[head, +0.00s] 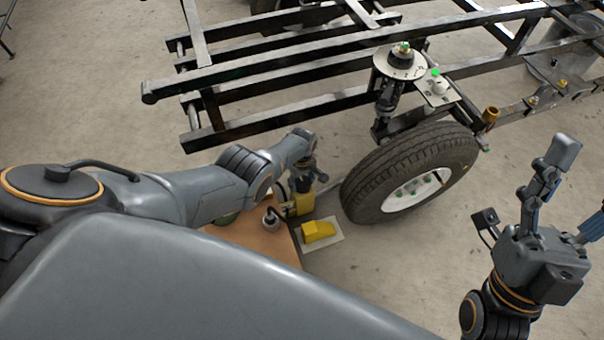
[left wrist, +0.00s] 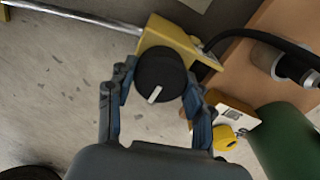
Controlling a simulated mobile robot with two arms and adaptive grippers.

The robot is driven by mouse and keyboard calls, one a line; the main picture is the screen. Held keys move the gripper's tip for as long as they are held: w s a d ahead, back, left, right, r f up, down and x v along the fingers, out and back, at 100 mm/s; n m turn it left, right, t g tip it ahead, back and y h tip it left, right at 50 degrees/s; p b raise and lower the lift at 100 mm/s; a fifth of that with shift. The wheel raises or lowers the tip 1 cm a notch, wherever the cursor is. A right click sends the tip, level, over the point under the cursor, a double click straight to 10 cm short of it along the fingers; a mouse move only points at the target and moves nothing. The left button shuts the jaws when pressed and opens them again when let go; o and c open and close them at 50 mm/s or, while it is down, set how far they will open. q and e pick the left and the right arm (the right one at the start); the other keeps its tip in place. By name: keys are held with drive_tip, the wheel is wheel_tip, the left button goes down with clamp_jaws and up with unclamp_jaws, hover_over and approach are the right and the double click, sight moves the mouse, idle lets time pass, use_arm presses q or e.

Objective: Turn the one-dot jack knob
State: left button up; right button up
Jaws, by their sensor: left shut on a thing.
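The jack knob is a round black knob (left wrist: 166,72) with a white pointer line, seen in the left wrist view on a yellow jack body (left wrist: 168,38). My left gripper (left wrist: 160,88) has a finger on each side of the knob and is shut on it. No dot mark can be made out on this jack. In the head view my left gripper (head: 304,178) is above the yellow jack (head: 299,207), and my arm and hand hide most of the knob. My right gripper (head: 582,185) is open and empty at the right, away from the jack.
A wheel with a black tire (head: 372,178) stands right of the jack, below a dark metal frame (head: 290,62) with a round dial plate (head: 400,63). A yellow block (head: 319,231) on a pale plate and a wooden tabletop (head: 272,246) are close by. Bare floor lies at right.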

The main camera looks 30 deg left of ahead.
sight(302, 181)
use_arm(q)
drive_tip(key=o, duration=1.2)
drive_tip(key=shift+r, duration=0.15)
drive_tip(key=shift+w+r, duration=0.1)
drive_tip(key=shift+r, duration=0.45)
wheel_tip(302, 181, up, 11)
drive_tip(key=shift+f, duration=0.2)
